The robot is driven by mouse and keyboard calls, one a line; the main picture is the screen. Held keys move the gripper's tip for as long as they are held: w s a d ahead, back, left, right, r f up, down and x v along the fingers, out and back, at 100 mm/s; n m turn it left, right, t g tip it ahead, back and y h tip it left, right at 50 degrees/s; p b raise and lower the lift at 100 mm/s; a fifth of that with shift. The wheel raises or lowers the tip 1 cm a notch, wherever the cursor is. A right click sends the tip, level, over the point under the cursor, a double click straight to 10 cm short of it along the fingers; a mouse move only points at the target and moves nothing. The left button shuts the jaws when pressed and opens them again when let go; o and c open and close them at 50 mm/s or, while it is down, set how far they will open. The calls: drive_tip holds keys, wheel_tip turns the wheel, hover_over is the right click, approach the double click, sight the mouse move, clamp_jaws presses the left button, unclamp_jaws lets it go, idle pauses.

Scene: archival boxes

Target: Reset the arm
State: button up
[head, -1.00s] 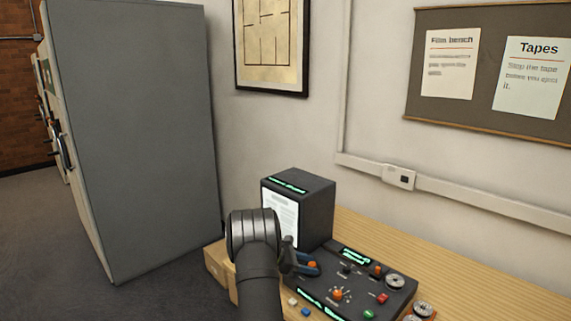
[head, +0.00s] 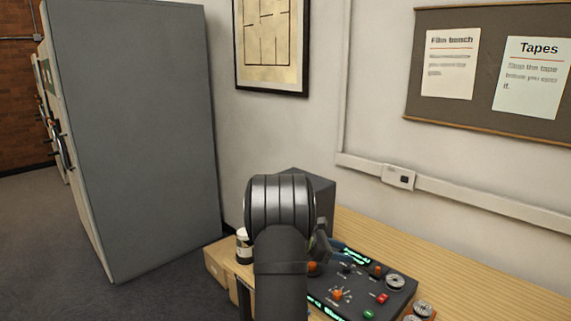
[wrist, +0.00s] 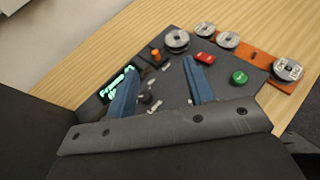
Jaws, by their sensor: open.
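My gripper (wrist: 163,84) is open and empty in the wrist view, its two blue fingers spread above a dark control panel (wrist: 218,95). The panel (head: 370,289) lies on the wooden bench below and to the right, with knobs, a red button (head: 382,298) and a green button (head: 368,314). I cannot tell how far the fingers are above the panel.
A dark box (head: 323,197) stands behind my arm, mostly hidden. A small white and dark canister (head: 243,246) stands left of my arm. Round metal reels (wrist: 288,69) lie beside the panel. A tall grey cabinet (head: 135,140) stands left. The bench's right side (head: 450,265) is clear.

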drive_tip(key=w+a+f, duration=0.2)
drive_tip(key=a, duration=0.1)
drive_tip(key=w+a+f, duration=0.2)
drive_tip(key=a, duration=0.1)
drive_tip(key=w+a+f, duration=0.2)
drive_tip(key=shift+w+a+f, duration=0.35)
drive_tip(key=shift+a+f, duration=0.05)
drive_tip(key=f, duration=0.4)
drive_tip(key=shift+w+a+f, duration=0.15)
drive_tip(key=shift+a+f, duration=0.05)
drive_tip(key=shift+f, duration=0.1)
drive_tip(key=shift+r+n+t, duration=0.25)
drive_tip(key=shift+n+t, duration=0.15)
drive_tip(key=shift+t, duration=0.1)
drive_tip(key=n+t+y, duration=0.1)
drive_tip(key=t, duration=0.1)
drive_tip(key=n+t+y, duration=0.1)
drive_tip(key=n, duration=0.1)
drive_tip(key=n+t, duration=0.2)
drive_tip(key=shift+s+d+t+y, duration=0.2)
drive_tip(key=shift+s+t+y, duration=0.1)
drive_tip(key=shift+s+y, duration=0.1)
drive_tip(key=v, duration=1.4)
